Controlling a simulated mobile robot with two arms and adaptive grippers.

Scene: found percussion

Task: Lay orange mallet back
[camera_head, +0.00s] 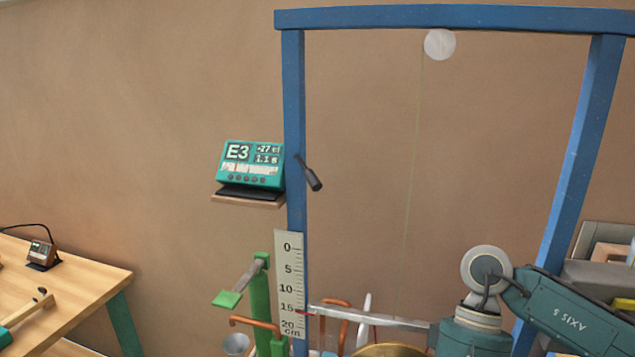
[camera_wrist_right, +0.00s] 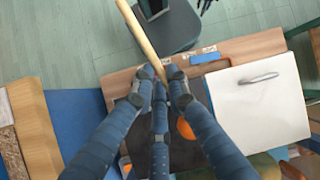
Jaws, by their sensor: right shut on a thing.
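In the right wrist view, my right gripper (camera_wrist_right: 160,80) is shut on the pale wooden handle of the orange mallet (camera_wrist_right: 143,40). The handle runs up and left out of the picture. A round orange head (camera_wrist_right: 185,128) shows between the fingers, in line with the handle. The fingers hide the part between. A wooden board with small labels (camera_wrist_right: 122,80) and a dark surface lie below the gripper; the gap to them is hard to tell. In the head view only my right arm shows at the lower right, and its gripper is out of sight. My left gripper is not in view.
A white lidded box with a handle (camera_wrist_right: 258,95) stands right of the gripper. A wooden piece (camera_wrist_right: 35,125) is at the left. In the head view a blue frame (camera_head: 293,120), a green stand (camera_head: 260,300) and a scale (camera_head: 289,270) stand ahead. A wooden table (camera_head: 90,280) is at left.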

